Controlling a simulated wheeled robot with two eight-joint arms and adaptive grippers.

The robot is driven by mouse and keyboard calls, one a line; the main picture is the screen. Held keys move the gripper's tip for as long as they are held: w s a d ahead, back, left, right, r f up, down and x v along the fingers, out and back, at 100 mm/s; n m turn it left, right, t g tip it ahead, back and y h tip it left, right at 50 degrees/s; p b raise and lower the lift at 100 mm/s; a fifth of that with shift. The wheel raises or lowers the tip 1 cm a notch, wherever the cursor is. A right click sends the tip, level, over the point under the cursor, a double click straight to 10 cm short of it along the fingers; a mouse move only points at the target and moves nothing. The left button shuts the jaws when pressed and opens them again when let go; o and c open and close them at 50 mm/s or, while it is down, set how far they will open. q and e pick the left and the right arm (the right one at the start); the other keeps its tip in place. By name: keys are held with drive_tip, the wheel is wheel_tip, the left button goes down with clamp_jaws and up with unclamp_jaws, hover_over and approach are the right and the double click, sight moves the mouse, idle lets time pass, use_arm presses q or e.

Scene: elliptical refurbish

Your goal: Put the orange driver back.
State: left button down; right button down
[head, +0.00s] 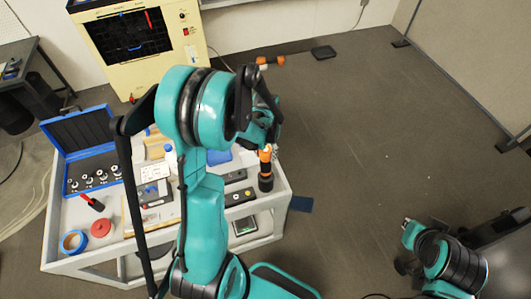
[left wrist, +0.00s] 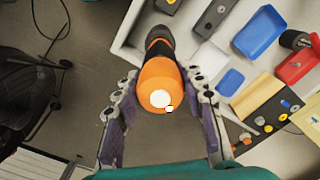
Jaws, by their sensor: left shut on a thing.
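The orange driver (left wrist: 157,72) has an orange body with a white round end and a black nose. In the left wrist view it sits between both fingers of my left gripper (left wrist: 163,82), which is shut on it. In the head view the driver (head: 266,157) shows at the cart's right edge, black part down and roughly upright. I cannot tell whether its lower end touches the cart. My arm hides most of the left gripper there. My right gripper (head: 406,226) is at the lower right, empty-looking and away from the cart; its fingers are unclear.
The white cart (head: 85,254) carries an open blue case (head: 75,137) with sockets, blue tape (head: 74,241), a red round item (head: 101,227) and dark blocks (head: 238,197). A blue tray (left wrist: 260,32) is near the driver. A cream machine (head: 150,60) stands behind.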

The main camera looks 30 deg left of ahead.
use_arm(q)
drive_tip(key=c, duration=0.8)
unclamp_jaws()
drive_tip(key=shift+c, duration=0.2)
drive_tip(key=shift+r, duration=0.1)
wheel_tip(320, 180, up, 12)
drive_tip(key=shift+f, duration=0.1)
drive_tip(key=shift+s+d+f+b, duration=0.15)
drive_tip(key=shift+d+b, duration=0.05)
drive_tip(key=shift+b, duration=0.25)
drive_tip(key=s+d+f+t+b, duration=0.7)
drive_tip(key=s+d+f+b, duration=0.3)
drive_tip(key=b, duration=0.7)
wheel_tip(320, 180, down, 2)
drive_tip(key=shift+s+f+m, duration=0.1)
drive_tip(key=shift+s+m, duration=0.2)
drive_tip(key=shift+m, duration=0.1)
